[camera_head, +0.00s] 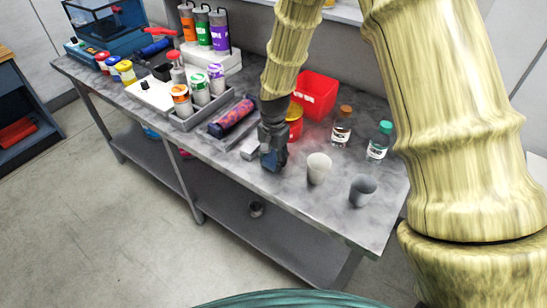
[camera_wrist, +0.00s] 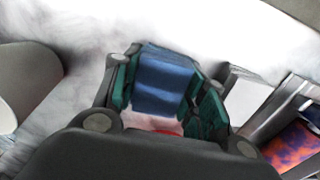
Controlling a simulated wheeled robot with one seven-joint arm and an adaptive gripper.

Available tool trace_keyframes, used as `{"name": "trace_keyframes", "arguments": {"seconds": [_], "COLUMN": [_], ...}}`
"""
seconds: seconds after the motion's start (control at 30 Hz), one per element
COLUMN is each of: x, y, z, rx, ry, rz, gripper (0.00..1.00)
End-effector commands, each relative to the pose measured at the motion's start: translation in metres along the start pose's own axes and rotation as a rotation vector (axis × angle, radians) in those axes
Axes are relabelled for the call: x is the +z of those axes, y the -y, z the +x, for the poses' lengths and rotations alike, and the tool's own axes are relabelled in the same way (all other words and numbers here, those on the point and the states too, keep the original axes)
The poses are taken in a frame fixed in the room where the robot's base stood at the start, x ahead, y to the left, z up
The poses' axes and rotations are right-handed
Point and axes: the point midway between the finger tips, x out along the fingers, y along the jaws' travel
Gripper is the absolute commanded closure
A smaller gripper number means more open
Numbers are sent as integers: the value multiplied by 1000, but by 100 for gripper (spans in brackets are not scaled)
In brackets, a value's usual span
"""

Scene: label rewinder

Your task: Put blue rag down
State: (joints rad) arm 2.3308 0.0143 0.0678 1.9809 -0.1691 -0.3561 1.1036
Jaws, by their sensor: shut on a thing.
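My gripper (camera_head: 273,152) is low over the front part of the grey bench (camera_head: 330,215), pointing down. In the wrist view, its green-padded fingers (camera_wrist: 162,88) are shut on a folded blue rag (camera_wrist: 160,75). In the head view the rag is a small dark blue patch at the fingertips, mostly hidden by the gripper. I cannot tell whether the rag touches the bench top.
A white cup (camera_head: 318,168) and a grey cup (camera_head: 362,190) stand right of my gripper. Two capped bottles (camera_head: 341,128) and a red bin (camera_head: 316,95) are behind. A patterned roll (camera_head: 232,117) and a grey tray (camera_head: 186,122) with several containers are to the left.

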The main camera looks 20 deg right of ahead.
Motion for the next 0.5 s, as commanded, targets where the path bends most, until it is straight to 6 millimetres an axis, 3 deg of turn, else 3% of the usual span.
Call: {"name": "trace_keyframes", "arguments": {"seconds": [0.4, 0.43, 0.5], "x": [0, 1, 1], "y": [-1, -1, -1], "z": [9, 9, 10], "rx": [1, 2, 2], "ry": [1, 1, 2], "rz": [-1, -1, -1], "gripper": [88, 54, 42]}}
